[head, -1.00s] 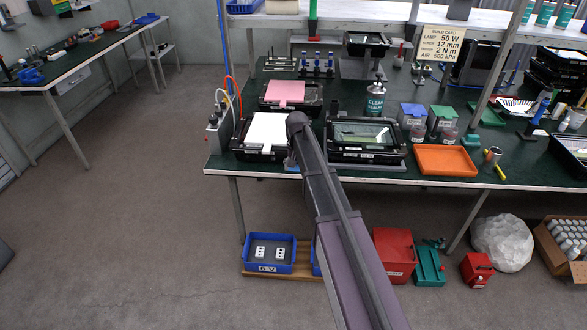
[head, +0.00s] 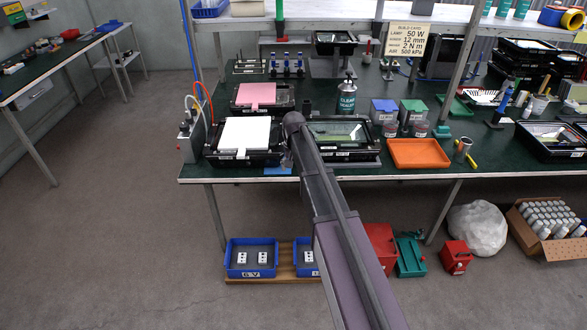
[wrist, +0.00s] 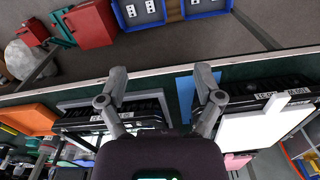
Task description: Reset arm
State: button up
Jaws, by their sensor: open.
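My arm reaches forward from the bottom of the head view to the front edge of the green workbench (head: 430,172). My gripper (wrist: 158,80) shows in the wrist view with its two fingers spread apart and nothing between them. It hangs over the bench's front edge, between two black floodlight housings. One housing (head: 345,160) has a glass face and stands right of my arm. The other housing (head: 268,160) carries a white sheet (head: 245,133) and stands left of it. In the head view my arm hides the gripper's fingers.
An orange tray (head: 418,153) lies on the bench to the right. A blue flat piece (wrist: 186,92) lies near the front edge. Blue bins (head: 251,258), a red box (head: 383,245) and a teal case (head: 411,257) are below.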

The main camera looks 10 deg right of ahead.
jog(key=shift+s+a, duration=0.1)
jog(key=shift+s, duration=0.05)
jog(key=s+n, duration=0.3)
jog(key=s, duration=2.3)
jog(key=shift+s+n, duration=0.3)
jog(key=shift+s, duration=0.1)
